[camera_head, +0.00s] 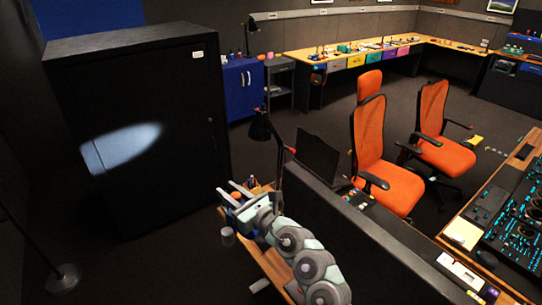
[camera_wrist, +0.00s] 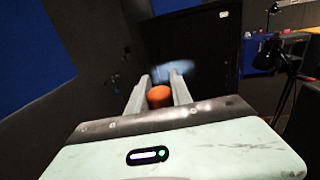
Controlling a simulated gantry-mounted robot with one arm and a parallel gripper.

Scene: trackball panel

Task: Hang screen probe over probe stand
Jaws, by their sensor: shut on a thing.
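My gripper (camera_head: 236,188) is at the lower middle of the head view, above the near end of a narrow wooden desk (camera_head: 272,266). In the wrist view its two grey fingers (camera_wrist: 160,84) point away toward the black cabinet. A rounded orange piece (camera_wrist: 160,97) sits between the fingers near their base, and the gripper is shut on it. It appears to be part of the screen probe; the rest is hidden. I cannot make out the probe stand in either view.
A tall black cabinet (camera_head: 135,130) stands beyond my gripper. A black desk lamp (camera_head: 262,130) and a dark monitor (camera_head: 316,157) are to the right. A grey cylinder (camera_head: 228,237) shows just below my gripper. Orange chairs (camera_head: 385,178) stand farther right.

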